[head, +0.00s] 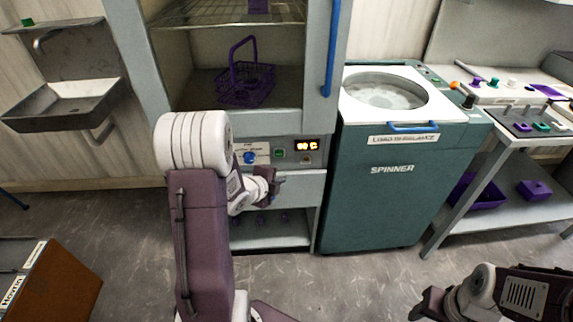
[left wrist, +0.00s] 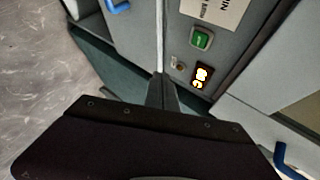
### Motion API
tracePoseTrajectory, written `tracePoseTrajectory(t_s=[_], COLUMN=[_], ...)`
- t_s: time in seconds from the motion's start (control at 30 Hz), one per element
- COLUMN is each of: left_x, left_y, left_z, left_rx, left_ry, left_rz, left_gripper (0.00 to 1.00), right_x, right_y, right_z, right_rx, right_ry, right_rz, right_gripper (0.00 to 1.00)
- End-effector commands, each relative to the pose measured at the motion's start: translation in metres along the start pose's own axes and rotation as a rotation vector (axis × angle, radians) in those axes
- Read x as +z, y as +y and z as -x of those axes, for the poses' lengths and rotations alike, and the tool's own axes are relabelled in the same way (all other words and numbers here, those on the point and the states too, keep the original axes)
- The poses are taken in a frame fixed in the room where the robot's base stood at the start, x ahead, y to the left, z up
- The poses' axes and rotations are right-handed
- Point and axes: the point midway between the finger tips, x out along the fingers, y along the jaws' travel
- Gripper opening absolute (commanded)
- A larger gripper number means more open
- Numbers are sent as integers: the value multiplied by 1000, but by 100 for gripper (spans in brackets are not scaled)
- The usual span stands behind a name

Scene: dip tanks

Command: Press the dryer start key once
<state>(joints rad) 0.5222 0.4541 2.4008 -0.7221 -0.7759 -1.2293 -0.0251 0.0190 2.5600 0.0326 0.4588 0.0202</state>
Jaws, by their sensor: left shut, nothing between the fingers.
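The dryer cabinet (head: 322,108) stands at centre left in the head view, with a control panel below its upper compartment. The panel has a small green key (head: 280,153), a blue knob (head: 250,157) and a lit display (head: 306,145). In the left wrist view the green key (left wrist: 201,40) and the display (left wrist: 202,77) show clearly, up and right of my fingertips. My left gripper (head: 275,184) is shut and empty, below the panel in the head view. I see no contact with the key. My right gripper (head: 428,306) is at the lower right, far from the dryer; its jaw state is unclear.
A purple basket (head: 246,84) sits inside the cabinet. A green spinner (head: 385,195) with a blue handle (head: 413,127) stands just right of the dryer. A sink (head: 70,100) is at left, a brown box (head: 50,285) at lower left. Floor between is clear.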

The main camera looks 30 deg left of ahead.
Motion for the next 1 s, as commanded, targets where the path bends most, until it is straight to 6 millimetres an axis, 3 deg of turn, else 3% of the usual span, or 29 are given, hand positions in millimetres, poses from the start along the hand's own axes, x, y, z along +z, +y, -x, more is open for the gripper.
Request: tracePoseTrajectory(t_s=[0.47, 1.0], left_x=[6, 43], left_y=[-2, -38], left_z=[-3, -52], left_rx=[0, 0], left_ry=[-7, -7], left_rz=[7, 7], left_gripper=[0, 0], right_x=[0, -3], right_y=[0, 0], right_z=[2, 32], right_rx=[0, 0], right_ry=[0, 0], right_rz=[0, 0], right_gripper=[55, 55])
